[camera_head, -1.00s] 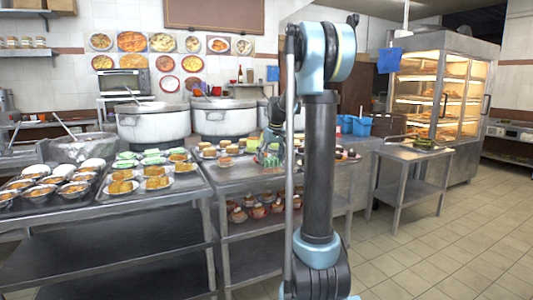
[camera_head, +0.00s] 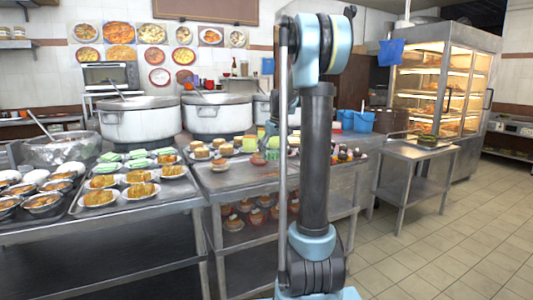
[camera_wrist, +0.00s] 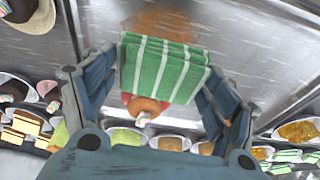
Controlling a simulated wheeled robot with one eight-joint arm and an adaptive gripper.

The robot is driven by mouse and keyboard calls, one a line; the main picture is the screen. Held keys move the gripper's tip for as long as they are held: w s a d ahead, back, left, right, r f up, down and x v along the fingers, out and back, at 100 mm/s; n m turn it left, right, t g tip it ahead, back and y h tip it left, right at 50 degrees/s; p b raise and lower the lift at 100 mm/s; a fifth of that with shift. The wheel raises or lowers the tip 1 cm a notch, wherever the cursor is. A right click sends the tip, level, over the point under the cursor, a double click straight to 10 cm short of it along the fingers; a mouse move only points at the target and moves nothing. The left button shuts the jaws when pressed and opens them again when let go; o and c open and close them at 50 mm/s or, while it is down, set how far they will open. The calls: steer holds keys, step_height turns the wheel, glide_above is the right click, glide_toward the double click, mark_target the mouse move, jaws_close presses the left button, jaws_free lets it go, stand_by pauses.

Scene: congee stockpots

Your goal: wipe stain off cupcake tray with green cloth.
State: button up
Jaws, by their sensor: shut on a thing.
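My gripper (camera_wrist: 160,68) is shut on the green and white striped cloth (camera_wrist: 165,65), which hangs folded between its fingers in the wrist view. A brown stain (camera_wrist: 160,22) lies on a shiny metal surface just beyond the cloth's top edge. This surface (camera_wrist: 235,30) seems to be the tray; whether the cloth touches it I cannot tell. In the head view my arm hides most of my gripper and the stain. Cupcakes (camera_head: 202,152) stand on the middle metal table there.
Bowls and plates of food (camera_head: 98,197) crowd the left table, with large pots (camera_head: 140,119) behind. A small metal side table (camera_head: 415,152) and a lit display cabinet (camera_head: 440,90) stand at the right. In the wrist view, several food dishes (camera_wrist: 297,131) line the lower edge.

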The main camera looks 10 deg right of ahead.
steer(key=shift+a+f, duration=0.1)
steer(key=shift+a, duration=0.7)
